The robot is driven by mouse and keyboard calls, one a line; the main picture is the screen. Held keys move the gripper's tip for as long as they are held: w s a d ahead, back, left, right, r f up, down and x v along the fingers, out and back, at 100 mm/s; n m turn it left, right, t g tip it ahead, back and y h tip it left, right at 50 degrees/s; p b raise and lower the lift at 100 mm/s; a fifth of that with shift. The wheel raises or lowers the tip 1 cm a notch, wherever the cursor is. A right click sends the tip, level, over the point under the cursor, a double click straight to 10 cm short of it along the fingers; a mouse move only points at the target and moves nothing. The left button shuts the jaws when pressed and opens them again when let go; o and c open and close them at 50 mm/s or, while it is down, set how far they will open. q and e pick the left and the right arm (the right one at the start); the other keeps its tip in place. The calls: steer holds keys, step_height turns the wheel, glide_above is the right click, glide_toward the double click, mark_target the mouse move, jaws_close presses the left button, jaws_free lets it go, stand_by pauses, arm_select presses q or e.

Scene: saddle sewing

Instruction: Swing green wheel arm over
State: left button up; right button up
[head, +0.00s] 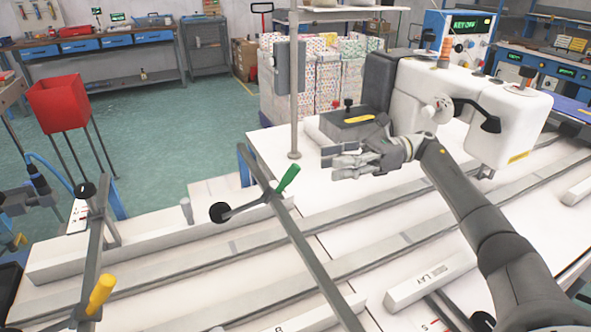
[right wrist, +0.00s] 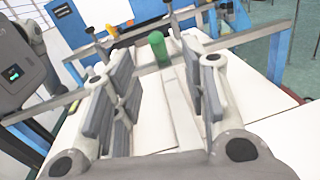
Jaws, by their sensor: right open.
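The green wheel arm shows as a green handle (head: 288,178) and a rod running down-left to a black wheel (head: 220,212). It sits on a grey slanted bar over the white table. My right gripper (head: 345,162) is open and empty, above the table to the right of the green handle and apart from it. In the right wrist view the green handle (right wrist: 158,45) shows beyond the gap between my open right fingers (right wrist: 160,105), with nothing between the pads. My left gripper does not show in the head view.
A white sewing machine (head: 455,95) stands right behind my right arm. A yellow-handled lever (head: 100,293) is at the lower left, and a white block marked LAY (head: 430,282) lies at the front.

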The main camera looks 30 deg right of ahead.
mark_target(294, 170)
steer(key=a+p, duration=0.1)
steer(key=a, duration=0.2)
steer(key=a+p, duration=0.1)
steer(key=a, duration=0.2)
steer(key=w+a+p, duration=0.1)
steer(key=a, duration=0.1)
steer(key=shift+w+a+r, duration=0.1)
steer(key=shift+a+r, duration=0.1)
steer(key=shift+a, duration=0.7)
steer(key=shift+w, duration=0.1)
steer(key=shift+f, duration=0.1)
steer(key=shift+c, duration=1.2)
jaws_close()
